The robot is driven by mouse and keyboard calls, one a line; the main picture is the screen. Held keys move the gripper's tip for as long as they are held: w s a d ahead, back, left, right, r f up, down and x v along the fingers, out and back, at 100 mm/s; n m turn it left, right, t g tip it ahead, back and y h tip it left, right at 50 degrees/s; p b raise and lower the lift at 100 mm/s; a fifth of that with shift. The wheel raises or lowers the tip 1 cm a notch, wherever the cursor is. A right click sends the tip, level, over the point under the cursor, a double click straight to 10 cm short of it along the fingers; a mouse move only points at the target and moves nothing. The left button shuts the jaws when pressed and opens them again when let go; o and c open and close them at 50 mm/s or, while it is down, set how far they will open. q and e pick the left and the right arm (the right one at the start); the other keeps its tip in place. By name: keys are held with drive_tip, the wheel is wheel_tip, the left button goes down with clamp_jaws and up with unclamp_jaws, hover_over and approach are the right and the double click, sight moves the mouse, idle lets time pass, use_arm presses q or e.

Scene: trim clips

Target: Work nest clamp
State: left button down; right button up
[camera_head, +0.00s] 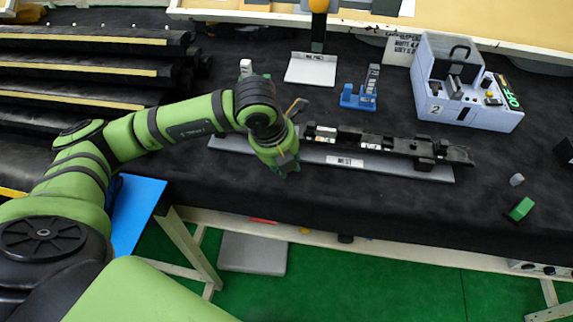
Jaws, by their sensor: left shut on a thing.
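The nest (400,171) is a long grey plate with a label reading NEST on the dark bench. A long black trim piece (375,142) with small parts along it lies on the nest. My left gripper (285,168) is at the left part of the nest, pointing down, its fingers mostly hidden by its own green body. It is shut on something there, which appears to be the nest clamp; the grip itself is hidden. A small lever-like piece (297,107) sticks up just behind the gripper. My right gripper is out of view.
Behind the nest stand a white plate with an upright post (311,69), a blue fixture (360,93) and a grey-blue box marked 2 (465,85). A green block (521,208) lies at the right near the front edge. Black stepped racks (85,75) fill the left.

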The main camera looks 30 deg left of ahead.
use_arm(q)
drive_tip(key=shift+r, duration=0.1)
drive_tip(key=c, duration=1)
unclamp_jaws()
drive_tip(key=v, duration=1.2)
